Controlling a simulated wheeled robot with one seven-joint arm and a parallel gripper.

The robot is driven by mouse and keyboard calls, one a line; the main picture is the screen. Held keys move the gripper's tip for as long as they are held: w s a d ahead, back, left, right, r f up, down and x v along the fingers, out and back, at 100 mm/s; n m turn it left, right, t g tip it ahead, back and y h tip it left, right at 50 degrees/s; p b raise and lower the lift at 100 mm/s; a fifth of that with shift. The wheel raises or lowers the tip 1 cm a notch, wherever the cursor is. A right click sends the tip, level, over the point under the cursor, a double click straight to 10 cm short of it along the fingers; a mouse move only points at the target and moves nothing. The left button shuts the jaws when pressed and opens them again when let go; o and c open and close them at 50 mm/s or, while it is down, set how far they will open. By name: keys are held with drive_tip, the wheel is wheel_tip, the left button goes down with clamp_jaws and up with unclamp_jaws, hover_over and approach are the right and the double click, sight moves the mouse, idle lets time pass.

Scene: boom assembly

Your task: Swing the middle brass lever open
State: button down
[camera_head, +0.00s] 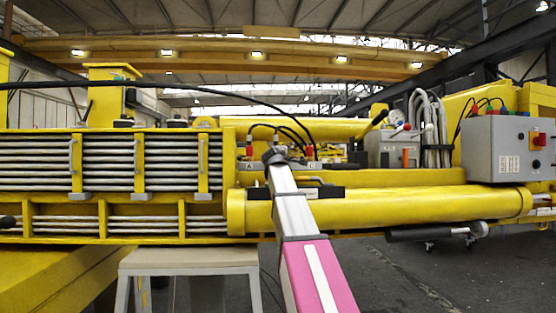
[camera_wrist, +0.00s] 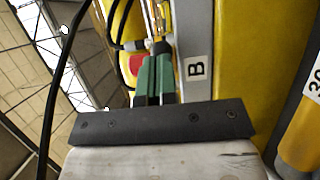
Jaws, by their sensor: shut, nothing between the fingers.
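In the wrist view a grey plate marked B (camera_wrist: 196,69) stands just right of my gripper (camera_wrist: 156,62). The green fingers are together with no gap showing. A narrow brass-coloured piece (camera_wrist: 158,18) shows beyond the fingertips; it may be the middle lever, but it is too small and partly covered to tell its position. In the head view my gripper (camera_head: 274,153) is at the valve area between the plates marked A (camera_head: 249,166) and C (camera_head: 311,166). My arm hides the middle plate and its lever there.
Black hoses (camera_head: 290,130) loop close to my gripper, and one dark hose (camera_wrist: 62,75) runs along the left of the wrist view. A red part (camera_wrist: 136,64) sits left of the fingers. A yellow cylinder (camera_head: 400,206) and a grey control box (camera_head: 508,148) are at the right.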

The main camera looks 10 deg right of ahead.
drive_tip(key=shift+d, duration=0.65)
drive_tip(key=shift+w+d, duration=0.1)
drive_tip(key=shift+d, duration=0.15)
drive_tip(key=shift+a, duration=0.1)
idle(0.4)
